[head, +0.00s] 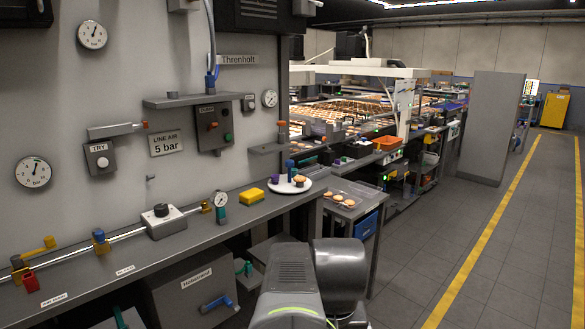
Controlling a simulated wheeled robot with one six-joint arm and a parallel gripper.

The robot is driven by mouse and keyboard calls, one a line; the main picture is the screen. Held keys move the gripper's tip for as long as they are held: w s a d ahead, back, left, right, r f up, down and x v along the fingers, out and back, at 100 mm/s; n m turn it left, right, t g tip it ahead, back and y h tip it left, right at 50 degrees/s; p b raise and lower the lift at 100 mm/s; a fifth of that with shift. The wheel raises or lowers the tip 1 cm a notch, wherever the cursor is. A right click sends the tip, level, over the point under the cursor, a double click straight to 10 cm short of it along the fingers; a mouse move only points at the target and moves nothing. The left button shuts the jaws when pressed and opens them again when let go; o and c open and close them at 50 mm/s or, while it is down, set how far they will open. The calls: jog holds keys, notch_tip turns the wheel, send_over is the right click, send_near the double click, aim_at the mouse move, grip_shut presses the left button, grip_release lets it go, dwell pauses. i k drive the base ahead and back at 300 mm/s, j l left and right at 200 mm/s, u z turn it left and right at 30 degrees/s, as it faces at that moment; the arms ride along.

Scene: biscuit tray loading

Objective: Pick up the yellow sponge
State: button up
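The yellow sponge (252,196) lies on the grey wall shelf (195,240), close to the wall. It is a small yellow block, left of a round white plate (273,188). Nothing hides it from this view. My gripper is not in view; only grey links of my own arm show at the bottom middle, to the right of and nearer than the sponge.
The plate holds a small brown item and upright blue and purple pieces. A dial gauge with a teal stem (220,209) and a grey box with a black knob (161,220) stand left of the sponge. A pipe with coloured valves runs along the shelf. Grey floor is open at right.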

aim_at(251, 196)
jog(key=i+j+z, duration=0.4)
jog(key=i, duration=0.45)
jog(key=i+j+z, duration=0.4)
jog(key=i+j, duration=0.35)
